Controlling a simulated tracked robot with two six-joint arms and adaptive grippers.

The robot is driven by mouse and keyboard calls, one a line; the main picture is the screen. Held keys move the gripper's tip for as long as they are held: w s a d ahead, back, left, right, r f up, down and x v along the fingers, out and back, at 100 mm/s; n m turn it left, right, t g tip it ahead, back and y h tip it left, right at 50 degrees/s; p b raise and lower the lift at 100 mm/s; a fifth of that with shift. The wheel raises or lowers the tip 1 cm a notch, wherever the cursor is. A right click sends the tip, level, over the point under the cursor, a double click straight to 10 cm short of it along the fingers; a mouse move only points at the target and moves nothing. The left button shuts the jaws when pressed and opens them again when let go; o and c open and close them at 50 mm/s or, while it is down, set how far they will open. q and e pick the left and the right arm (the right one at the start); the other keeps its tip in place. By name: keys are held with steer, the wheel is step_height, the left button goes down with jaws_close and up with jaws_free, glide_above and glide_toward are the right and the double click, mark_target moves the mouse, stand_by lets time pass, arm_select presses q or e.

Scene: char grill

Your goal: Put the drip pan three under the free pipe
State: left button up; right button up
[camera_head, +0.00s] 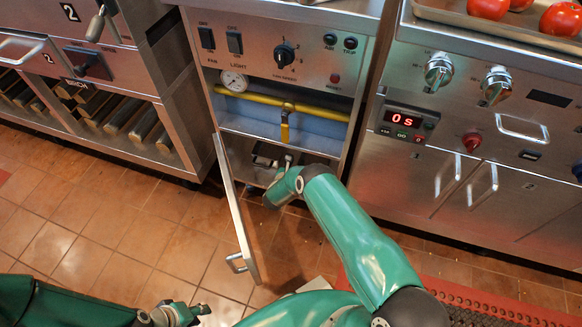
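My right arm reaches into the low opening of the middle cabinet. Its gripper (270,157) is inside, small and partly covered by my green wrist, so its fingers and anything between them are unclear. A grey surface (242,173) shows inside the opening; I cannot tell whether it is a pan or the cabinet floor. I cannot make out a pan marked three. A yellow pipe (262,98) with a hanging yellow valve lever (285,132) runs across the cabinet above the opening. No free pipe end is clear. My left gripper (176,314) is low at the bottom edge, over the tiles.
The cabinet door (237,215) stands open to the left of my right arm. A grill unit with numbered fronts and a handle (22,50) is at left. A counter with knobs, a "0s" display (402,120) and tomatoes is at right. Tiled floor (110,225) is clear at left.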

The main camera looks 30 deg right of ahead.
steer(key=s+a+f+m+g+y+p, duration=0.1)
steer(key=s+a+m+g+y, duration=0.4)
steer(key=s, duration=0.7)
steer(key=s+a+f+m+g+y, duration=0.1)
steer(key=s+a+m+g+y, duration=0.15)
steer(key=s+a+g, duration=0.65)
steer(key=s+a+r+m+t+y, duration=0.2)
steer(key=s+a+r+m+y, duration=0.45)
steer(key=s+a+m, duration=0.4)
step_height(320, 180, up, 8)
steer(key=s+m+t, duration=0.1)
steer(key=m+t, duration=0.3)
steer(key=m, duration=0.6)
steer(key=shift+s+r+m+y, duration=0.2)
steer(key=shift+s+m+y, duration=0.05)
steer(key=shift+m+y, duration=0.05)
steer(key=shift+r+p, duration=0.1)
steer(key=shift+p, duration=0.2)
